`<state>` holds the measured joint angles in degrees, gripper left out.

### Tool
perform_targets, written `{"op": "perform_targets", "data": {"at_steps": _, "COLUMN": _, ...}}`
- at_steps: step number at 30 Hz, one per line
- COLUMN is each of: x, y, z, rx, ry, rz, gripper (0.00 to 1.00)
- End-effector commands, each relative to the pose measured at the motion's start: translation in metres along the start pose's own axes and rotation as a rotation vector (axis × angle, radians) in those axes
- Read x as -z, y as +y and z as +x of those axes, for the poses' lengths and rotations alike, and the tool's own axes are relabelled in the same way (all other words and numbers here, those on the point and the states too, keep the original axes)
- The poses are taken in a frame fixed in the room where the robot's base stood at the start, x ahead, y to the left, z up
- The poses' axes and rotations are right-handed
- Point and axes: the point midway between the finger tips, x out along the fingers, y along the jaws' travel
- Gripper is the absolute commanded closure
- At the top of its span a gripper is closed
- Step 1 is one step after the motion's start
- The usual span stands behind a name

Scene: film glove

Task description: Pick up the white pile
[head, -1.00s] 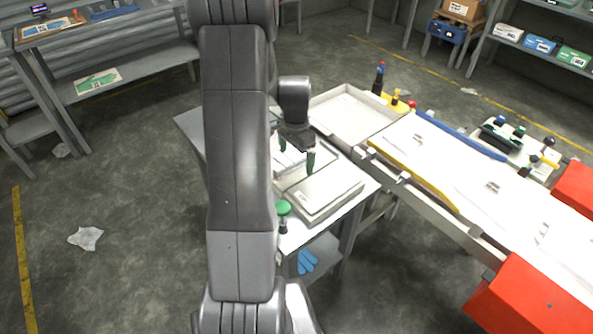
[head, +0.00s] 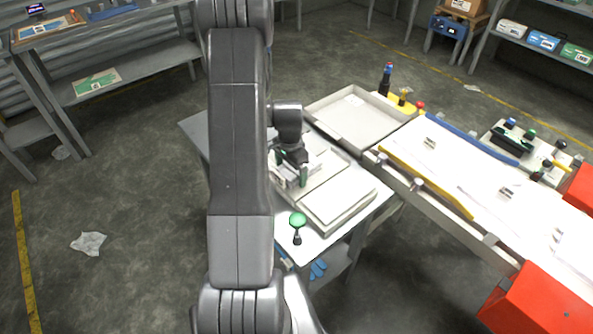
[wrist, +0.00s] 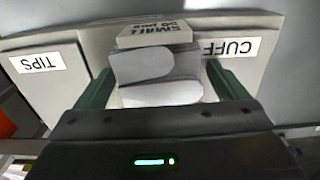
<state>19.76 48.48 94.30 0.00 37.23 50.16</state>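The white pile (wrist: 160,94) lies between the two green fingers of my gripper (wrist: 161,68) in the wrist view. It shows as pale, flat layers with rounded ends. A block marked "SMALL 50 pcs" (wrist: 154,34) stands at its far end. The fingers stand wide apart, one on each side of the pile; I cannot tell whether they touch it. In the head view my gripper (head: 291,168) is low over the left part of the small table, with the pile mostly hidden by the fingers and arm.
A flat white pad (head: 340,198) lies right of my gripper. A shallow empty tray (head: 356,112) adjoins the long bench.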

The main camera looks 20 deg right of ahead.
Motion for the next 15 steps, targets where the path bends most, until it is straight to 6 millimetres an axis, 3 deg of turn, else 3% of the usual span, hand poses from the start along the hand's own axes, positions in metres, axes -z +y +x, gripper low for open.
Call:
{"op": "perform_targets", "data": {"at_steps": 1, "x": 0.0000, "y": 0.0000, "z": -0.0001, "rx": 0.000, "ry": 0.000, "rz": 0.000, "gripper": 0.18}}
{"op": "perform_targets", "data": {"at_steps": 6, "x": 0.0001, "y": -0.0001, "z": -0.0002, "rx": 0.000, "ry": 0.000, "rz": 0.000, "gripper": 0.47}}
{"op": "perform_targets", "data": {"at_steps": 15, "x": 0.0003, "y": -0.0003, "z": -0.0019, "rx": 0.001, "ry": 0.001, "rz": 0.000, "gripper": 0.51}}
